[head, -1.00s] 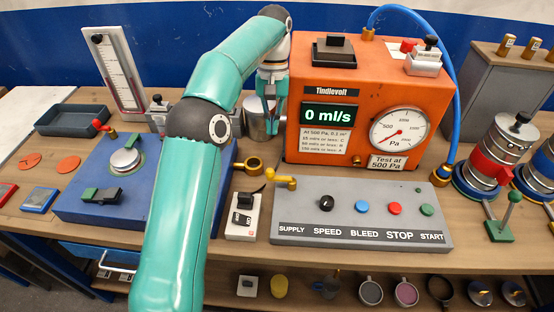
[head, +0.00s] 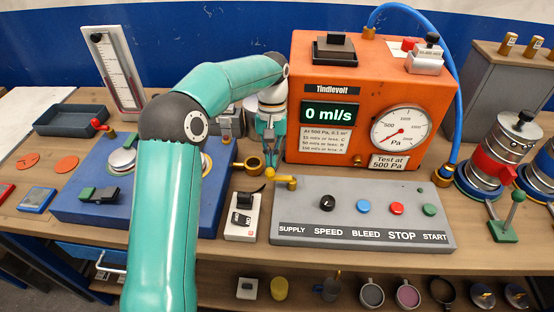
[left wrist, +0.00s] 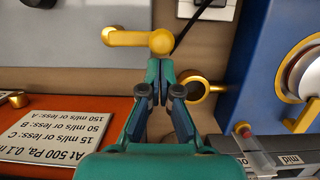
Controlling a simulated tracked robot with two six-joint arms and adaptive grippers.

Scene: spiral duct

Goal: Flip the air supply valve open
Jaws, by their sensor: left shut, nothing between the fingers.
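The air supply valve is a yellow lever (head: 285,180) at the left back corner of the grey control panel (head: 360,215), above the SUPPLY label. In the left wrist view the lever (left wrist: 138,39) lies crosswise, with a round knob at its right end. My left gripper (head: 271,160) points down just behind the lever's left end in the head view. In the left wrist view its fingertips (left wrist: 162,68) are together and empty, right beside the knob. I cannot tell whether they touch it. My right gripper is not in view.
The orange Tindlevolt box (head: 300,120) stands close to the right of my left gripper. A brass ring fitting (head: 252,163) on the blue unit (head: 75,205) is close to its left. A white switch box (head: 243,215) with a black lever stands left of the panel.

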